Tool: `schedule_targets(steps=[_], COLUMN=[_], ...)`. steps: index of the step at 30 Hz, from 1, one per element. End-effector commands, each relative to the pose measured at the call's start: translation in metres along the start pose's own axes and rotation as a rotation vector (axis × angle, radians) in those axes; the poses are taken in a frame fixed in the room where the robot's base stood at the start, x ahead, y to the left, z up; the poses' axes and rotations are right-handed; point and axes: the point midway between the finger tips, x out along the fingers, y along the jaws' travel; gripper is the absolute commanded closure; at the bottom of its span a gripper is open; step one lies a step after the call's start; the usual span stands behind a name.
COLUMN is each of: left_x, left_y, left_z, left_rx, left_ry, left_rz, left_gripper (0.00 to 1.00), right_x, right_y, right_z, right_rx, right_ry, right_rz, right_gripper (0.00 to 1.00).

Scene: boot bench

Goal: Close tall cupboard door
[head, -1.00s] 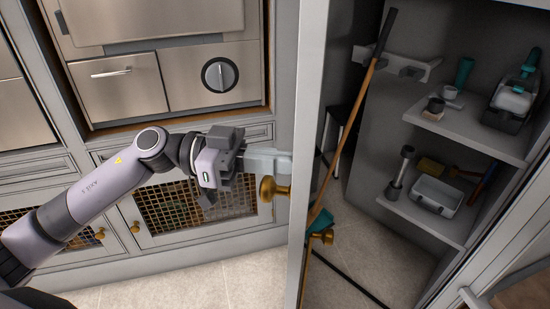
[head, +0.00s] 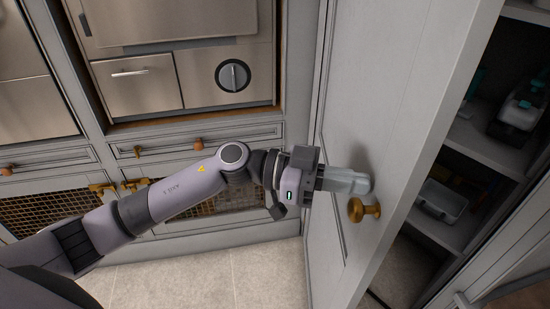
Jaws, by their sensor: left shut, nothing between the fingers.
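The tall cupboard door (head: 400,120) is grey and stands partly open, with a gap at its right edge. A brass knob (head: 364,210) sticks out from its outer face. My left gripper (head: 366,184) is shut and empty, with its fingertips at the outer face just above the knob. They look to be touching the door, beside the knob and not around it. The tall cupboard's inside shows through the gap, with shelves (head: 480,150) on the right. The rest of the inside is hidden by the door. My right gripper is not in view.
Shelf items show dimly in the gap, among them a pale tray (head: 441,200) and a bottle-like item (head: 520,113). Low cabinets with brass mesh doors (head: 40,212) and a steel appliance (head: 180,75) stand at the left. The tiled floor (head: 240,272) in front is clear.

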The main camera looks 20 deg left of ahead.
Motion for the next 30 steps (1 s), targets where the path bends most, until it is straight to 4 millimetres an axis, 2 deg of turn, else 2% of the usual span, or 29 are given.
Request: schedule_targets(steps=[3,12,30], left_x=[0.028,0.086,0.182], left_y=[-0.005,-0.021,-0.062], left_z=[-0.004,-0.001,0.001], left_rx=[0.000,0.000,0.000], left_ry=[0.002,0.002,0.001], left_rz=[0.005,0.005,-0.023], left_gripper=[1.00,1.00,1.00], right_x=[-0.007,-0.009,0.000], right_y=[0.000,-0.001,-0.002], right_z=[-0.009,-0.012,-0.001], right_rx=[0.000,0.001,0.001], right_ry=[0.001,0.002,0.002], right_rz=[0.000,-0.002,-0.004], right_gripper=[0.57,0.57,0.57])
